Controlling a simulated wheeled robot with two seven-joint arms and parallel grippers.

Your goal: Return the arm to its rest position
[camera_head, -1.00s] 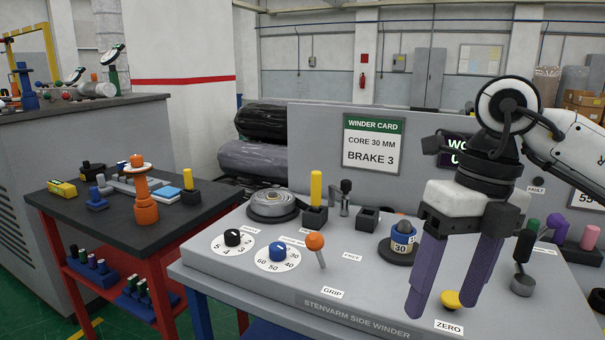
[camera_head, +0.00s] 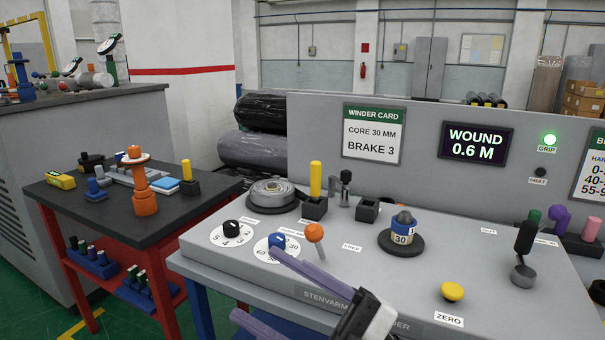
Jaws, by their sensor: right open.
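My right gripper (camera_head: 268,292) is at the bottom middle, in front of the winder panel's front edge. Its two long purple fingers point left and stand well apart, with nothing between them. The upper finger's tip overlaps the lower edge of the blue dial in the picture; I cannot tell whether they touch. My right arm's links are mostly out of the picture below. My left gripper is not in view.
The winder panel (camera_head: 350,262) bears an orange-knobbed lever (camera_head: 315,233), a blue dial (camera_head: 277,241), a blue core marked 30 (camera_head: 403,234), a yellow button (camera_head: 452,291) and a black lever (camera_head: 525,238). A display (camera_head: 477,143) reads WOUND 0.6 M. A green GRIP lamp (camera_head: 550,139) glows.

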